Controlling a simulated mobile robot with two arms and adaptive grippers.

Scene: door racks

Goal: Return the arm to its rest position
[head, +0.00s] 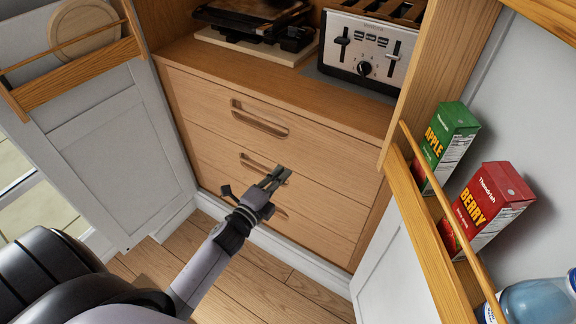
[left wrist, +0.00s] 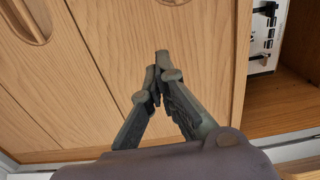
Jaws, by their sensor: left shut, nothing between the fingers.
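My left gripper (head: 277,174) is in front of the wooden drawers, near the middle drawer's handle (head: 262,167) in the head view. In the left wrist view its fingers (left wrist: 160,72) are closed together with nothing between them. Behind them is the plain wooden drawer front (left wrist: 105,60). I cannot tell from these views whether the fingertips touch the drawer front. My left arm (head: 205,262) reaches up from the bottom of the head view. My right gripper does not show in either view.
Open cabinet doors flank the drawers. The right door's rack (head: 425,232) holds a green APPLE carton (head: 444,143), a red BERRY carton (head: 484,208) and a blue bottle (head: 538,300). The left door's rack (head: 75,70) holds a round board (head: 84,28). A toaster (head: 366,50) stands above the drawers.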

